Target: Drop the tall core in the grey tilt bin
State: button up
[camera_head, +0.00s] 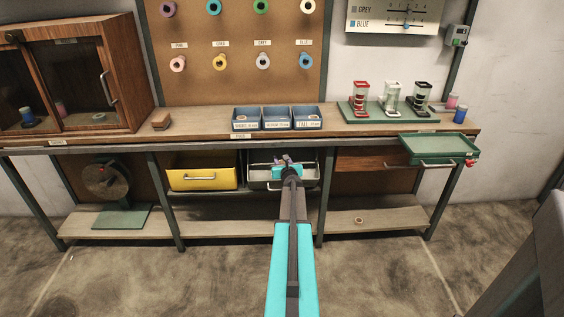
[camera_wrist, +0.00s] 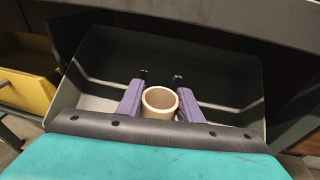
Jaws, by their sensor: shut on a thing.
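The core (camera_wrist: 159,112), a pale cream tube with a brown inside, is seen from its open end in the wrist view. My gripper (camera_wrist: 161,76) is shut on it, with one purple finger at each side. The grey tilt bin (camera_wrist: 115,55) is tipped open below and around the fingers, and its visible floor looks empty. In the head view the grey bin (camera_head: 262,184) is under the bench, with my gripper (camera_head: 284,160) over its opening. My arm hides part of the bin there, and the core cannot be made out. The core's lower end is hidden.
The bench edge (camera_head: 220,141) runs close above. A green tray (camera_head: 440,148) sticks out at right. Blue boxes (camera_head: 277,124) stand on the bench. A small ring (camera_head: 359,221) lies on the lower shelf.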

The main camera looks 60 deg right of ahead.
dwell(0.3)
jog(key=o, duration=1.1)
jog(key=shift+s+a, duration=0.1)
jog(key=shift+b+v, duration=0.3)
jog(key=shift+v, duration=6.45)
jog(key=shift+r, duration=0.1)
